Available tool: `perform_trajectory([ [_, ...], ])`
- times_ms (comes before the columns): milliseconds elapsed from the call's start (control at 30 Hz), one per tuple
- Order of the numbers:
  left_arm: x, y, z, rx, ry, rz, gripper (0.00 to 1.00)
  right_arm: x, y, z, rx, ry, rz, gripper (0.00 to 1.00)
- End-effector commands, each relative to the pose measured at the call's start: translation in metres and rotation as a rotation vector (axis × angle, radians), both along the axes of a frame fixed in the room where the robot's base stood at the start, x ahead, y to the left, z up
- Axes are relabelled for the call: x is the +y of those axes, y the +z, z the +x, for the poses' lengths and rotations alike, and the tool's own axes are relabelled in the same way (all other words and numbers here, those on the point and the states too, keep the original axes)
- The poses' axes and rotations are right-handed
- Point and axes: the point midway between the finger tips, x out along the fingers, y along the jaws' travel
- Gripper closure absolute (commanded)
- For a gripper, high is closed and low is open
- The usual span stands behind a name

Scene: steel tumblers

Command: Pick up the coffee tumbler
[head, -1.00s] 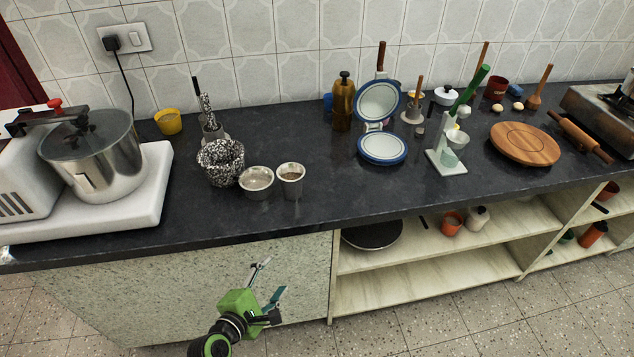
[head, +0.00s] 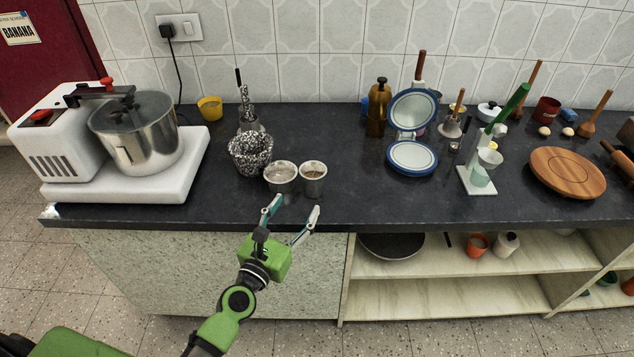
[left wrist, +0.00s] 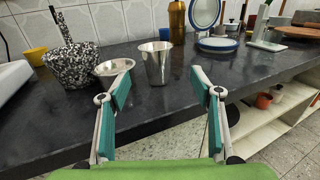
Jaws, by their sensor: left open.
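The coffee tumbler (head: 313,180) is a small steel cup near the front of the dark counter, with brownish contents visible from above. It also stands upright near the middle of the left wrist view (left wrist: 156,66). A wider steel bowl (head: 281,178) stands just left of it and shows in the left wrist view (left wrist: 114,68). My left gripper (head: 295,207) is open and empty at the counter's front edge, in front of the bowl and the tumbler. In the left wrist view, the tumbler stands beyond the gap between its fingertips (left wrist: 162,84). My right gripper is out of view.
A black-and-white speckled pot (head: 250,153) stands left of the bowl, with a mixer (head: 140,135) farther left. The counter (head: 350,195) right of the tumbler is clear.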

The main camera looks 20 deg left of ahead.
Motion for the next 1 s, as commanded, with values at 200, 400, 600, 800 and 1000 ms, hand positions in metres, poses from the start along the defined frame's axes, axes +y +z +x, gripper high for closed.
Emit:
perform_trajectory([
  [200, -0.004, 0.002, 0.038, -0.002, 0.001, 0.000, 0.41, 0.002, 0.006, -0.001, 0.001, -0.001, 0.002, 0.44],
  [400, -0.008, 0.001, 0.070, 0.000, 0.000, 0.002, 0.41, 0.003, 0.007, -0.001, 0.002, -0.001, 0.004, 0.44],
  [600, -0.009, 0.001, 0.082, 0.000, 0.000, 0.003, 0.41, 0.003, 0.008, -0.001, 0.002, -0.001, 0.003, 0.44],
  [800, -0.007, 0.006, 0.106, -0.001, -0.002, 0.005, 0.41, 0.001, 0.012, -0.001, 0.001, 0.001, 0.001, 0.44],
  [1000, -0.009, 0.005, 0.129, 0.000, -0.001, 0.004, 0.41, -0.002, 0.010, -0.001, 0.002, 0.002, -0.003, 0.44],
])
